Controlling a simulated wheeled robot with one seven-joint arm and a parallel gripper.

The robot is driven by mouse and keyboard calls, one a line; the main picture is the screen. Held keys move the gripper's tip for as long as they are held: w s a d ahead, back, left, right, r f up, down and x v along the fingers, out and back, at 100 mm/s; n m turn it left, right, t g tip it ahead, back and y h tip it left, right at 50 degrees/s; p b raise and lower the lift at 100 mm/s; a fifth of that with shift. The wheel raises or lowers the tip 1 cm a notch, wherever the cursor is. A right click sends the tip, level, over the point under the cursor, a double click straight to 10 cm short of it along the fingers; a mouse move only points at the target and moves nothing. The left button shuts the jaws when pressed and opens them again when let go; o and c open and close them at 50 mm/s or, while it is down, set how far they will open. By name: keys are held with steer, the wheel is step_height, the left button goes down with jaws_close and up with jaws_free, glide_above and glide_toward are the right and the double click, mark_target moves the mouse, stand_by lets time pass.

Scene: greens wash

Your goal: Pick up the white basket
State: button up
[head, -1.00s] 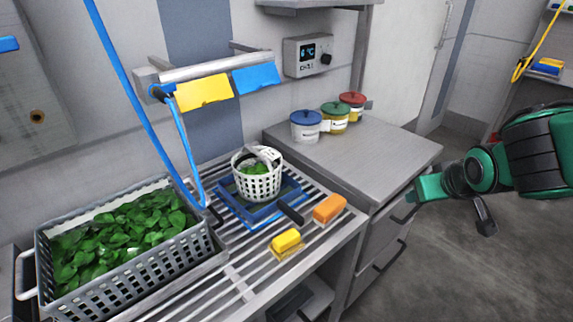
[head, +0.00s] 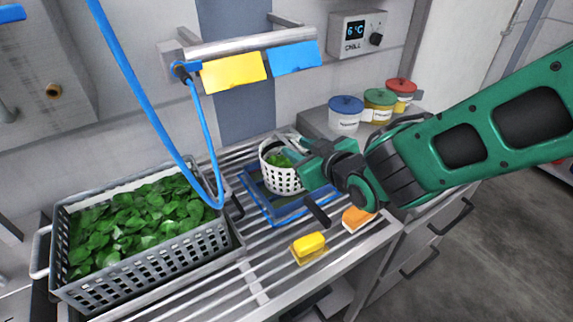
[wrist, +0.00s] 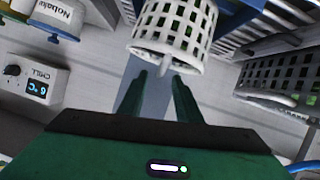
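The white basket (head: 283,182), a small perforated round tub with greens inside, stands upright on a blue tray (head: 258,205) on the slatted counter. My gripper (head: 303,148) is at the basket's upper right side and hides part of its rim in the head view. In the wrist view, the two green fingers (wrist: 161,78) are apart, with a gap between them. The white basket (wrist: 178,35) is just beyond the fingertips, its rim towards them. I cannot tell whether they touch it.
A large grey crate of leaves (head: 150,270) stands at the left. A yellow block (head: 309,246) and an orange block (head: 357,218) lie in front of the tray. A blue hose (head: 150,115) hangs over the crate. Lidded jars (head: 345,115) stand behind my arm.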

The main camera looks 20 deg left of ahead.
mark_target(289, 143)
steer(key=shift+x, duration=3.35)
steer(key=shift+r, duration=0.1)
jaws_close()
steer(key=shift+r, duration=0.1)
